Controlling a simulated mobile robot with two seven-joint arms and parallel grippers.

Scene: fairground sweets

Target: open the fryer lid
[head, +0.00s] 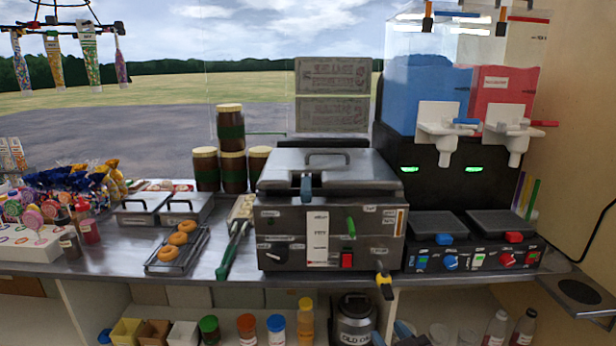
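The fryer (282,222) is a steel box in the middle of the counter. Its steel lid (350,176) lies closed on top, with a dark bar handle (327,155) towards the back and a blue grip (306,187) at its front edge. My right gripper (391,334) shows only in part at the bottom edge, low in front of the counter and well below the fryer. Its two blue-grey fingertips look apart, with nothing seen between them. My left gripper is not in view.
A slush machine (429,97) with blue and red tanks stands behind right. A yellow-handled tap (384,280) sticks out at the fryer's lower right. Brown jars (232,170) are stacked behind.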

